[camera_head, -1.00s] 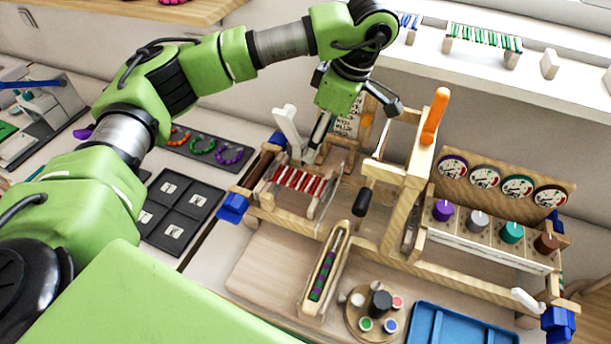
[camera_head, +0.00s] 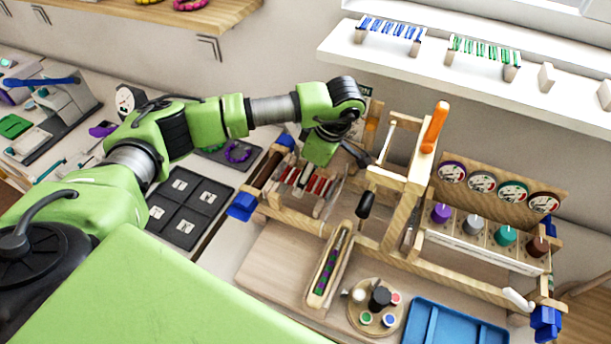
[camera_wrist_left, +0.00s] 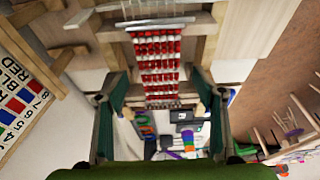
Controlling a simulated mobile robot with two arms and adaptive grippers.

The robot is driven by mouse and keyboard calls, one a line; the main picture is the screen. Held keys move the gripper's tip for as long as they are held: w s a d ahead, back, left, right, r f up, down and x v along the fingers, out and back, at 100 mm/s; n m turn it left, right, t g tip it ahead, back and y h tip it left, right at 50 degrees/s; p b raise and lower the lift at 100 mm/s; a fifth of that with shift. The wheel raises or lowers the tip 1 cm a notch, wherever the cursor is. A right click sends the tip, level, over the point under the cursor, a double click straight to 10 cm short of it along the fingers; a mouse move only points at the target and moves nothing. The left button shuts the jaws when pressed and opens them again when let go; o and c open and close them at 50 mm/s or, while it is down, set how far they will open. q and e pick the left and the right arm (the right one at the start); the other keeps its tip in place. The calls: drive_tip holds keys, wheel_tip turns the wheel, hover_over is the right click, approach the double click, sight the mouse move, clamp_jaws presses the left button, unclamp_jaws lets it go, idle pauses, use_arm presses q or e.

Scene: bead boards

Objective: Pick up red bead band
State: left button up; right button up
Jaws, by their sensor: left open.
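The red bead band (camera_head: 319,186), red with white beads, is on the wooden bead board (camera_head: 275,205) at the middle left of the head view. In the left wrist view the band (camera_wrist_left: 158,58) runs in several rows straight ahead of the hand. My left gripper (camera_head: 303,176) is over the band and partly hides it in the head view. In the left wrist view its two dark fingers (camera_wrist_left: 161,95) stand apart on either side of the band's near end, with nothing gripped. I cannot tell whether they touch the band. My right gripper is in neither view.
A wooden post with an orange handle (camera_head: 434,125) stands right of my gripper. A tray with purple and green beads (camera_head: 328,262), a round pot stand (camera_head: 366,329) and a blue tray (camera_head: 465,330) lie in front. A black compartment tray (camera_head: 190,205) is at left.

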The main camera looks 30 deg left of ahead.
use_arm(q)
drive_tip(key=shift+f, duration=0.1)
drive_tip(key=c, duration=1.1)
